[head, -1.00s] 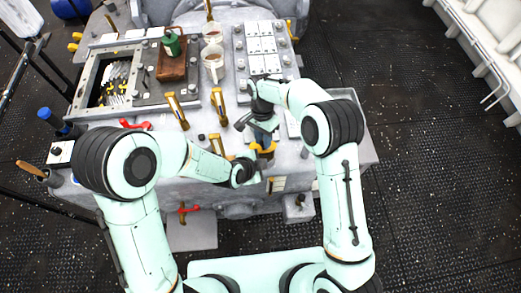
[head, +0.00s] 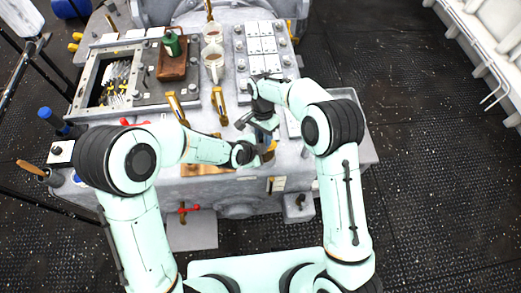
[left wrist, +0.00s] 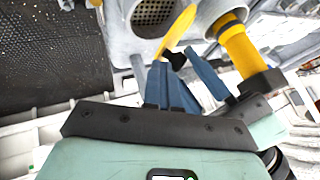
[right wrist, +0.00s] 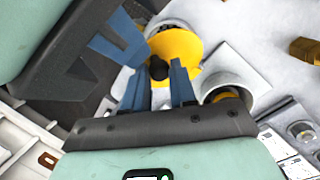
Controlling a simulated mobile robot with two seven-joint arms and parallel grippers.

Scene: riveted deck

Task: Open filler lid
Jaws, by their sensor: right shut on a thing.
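The filler lid (right wrist: 185,45) is a round yellow disc with a black knob (right wrist: 158,69), facing the right wrist camera. In the left wrist view the lid (left wrist: 178,32) appears nearly edge-on, tilted up beside a round opening with a perforated strainer (left wrist: 153,12). My right gripper (right wrist: 160,80) is shut on the knob, its blue fingers either side. My left gripper (left wrist: 165,68) has its fingers close together, looks shut and empty, and lies beside the lid and the right gripper's fingers. In the head view the arms hide most of the lid.
A yellow cylindrical part (left wrist: 240,48) stands close to the lid. Brass levers (head: 218,103) rise from the machine top. Cups (head: 214,65) and a green bottle (head: 172,44) on a brown block stand farther back. Dark textured floor is open to the right.

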